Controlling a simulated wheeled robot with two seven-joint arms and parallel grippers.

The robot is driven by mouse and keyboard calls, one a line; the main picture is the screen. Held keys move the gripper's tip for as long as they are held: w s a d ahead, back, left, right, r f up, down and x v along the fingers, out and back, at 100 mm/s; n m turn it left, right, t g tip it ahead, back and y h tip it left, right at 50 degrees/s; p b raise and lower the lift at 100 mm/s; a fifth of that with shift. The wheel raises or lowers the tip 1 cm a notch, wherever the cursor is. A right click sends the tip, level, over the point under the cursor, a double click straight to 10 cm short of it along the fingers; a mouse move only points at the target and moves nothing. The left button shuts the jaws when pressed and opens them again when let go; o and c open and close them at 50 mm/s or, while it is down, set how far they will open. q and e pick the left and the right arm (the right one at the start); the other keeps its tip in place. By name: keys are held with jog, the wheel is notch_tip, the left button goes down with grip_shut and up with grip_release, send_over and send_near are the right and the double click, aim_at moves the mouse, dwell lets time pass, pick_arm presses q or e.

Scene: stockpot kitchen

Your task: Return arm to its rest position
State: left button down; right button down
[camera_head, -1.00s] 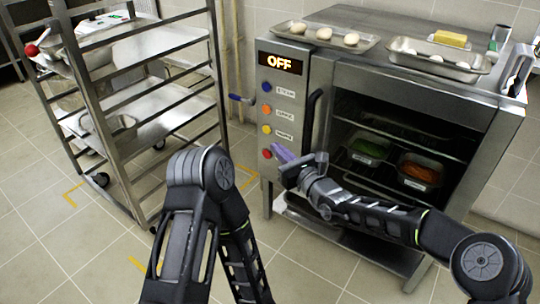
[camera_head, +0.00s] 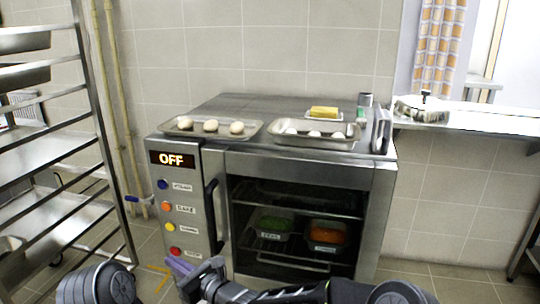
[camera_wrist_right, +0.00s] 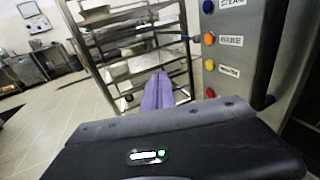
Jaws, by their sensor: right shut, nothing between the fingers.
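My right gripper (camera_head: 180,268), with purple fingers, is at the bottom of the head view, low in front of the oven's control panel and near its red button (camera_head: 174,252). Its fingers are shut with nothing between them. In the right wrist view the purple fingers (camera_wrist_right: 158,92) lie together, pointing toward the rack, with the button panel on the right. My left arm shows only as a dark joint at the bottom left of the head view; its gripper is out of the picture. The oven (camera_head: 290,165) has a display reading OFF.
The oven's opening shows two trays, one green (camera_head: 273,226) and one orange (camera_head: 326,234). A metal rack (camera_head: 108,190) stands at left. A counter (camera_head: 480,125) is at right.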

jog(key=s+d+f+n+g+h, duration=0.25)
jog(key=s+f+n+g, duration=0.2)
jog(key=s+f, duration=0.45)
jog(key=s+d+f+n+g+h, duration=0.2)
jog(key=s+d+f+n+g, duration=0.15)
jog(key=s+f+n, duration=0.5)
jog(key=s+d+f+n+h, duration=0.35)
jog(key=d+f, duration=0.45)
jog(key=d, duration=0.4)
jog(key=s+d+f+n+h, duration=0.4)
jog(key=d+f, duration=0.3)
jog(key=d, duration=0.6)
jog(key=s+d+n+y, duration=0.1)
jog(key=s+d+n, duration=0.1)
jog(key=s+d, duration=0.5)
notch_tip(320, 180, up, 24)
jog(key=p, duration=2.5)
jog(key=shift+a+r+p, duration=0.25)
jog(key=shift+p, duration=0.05)
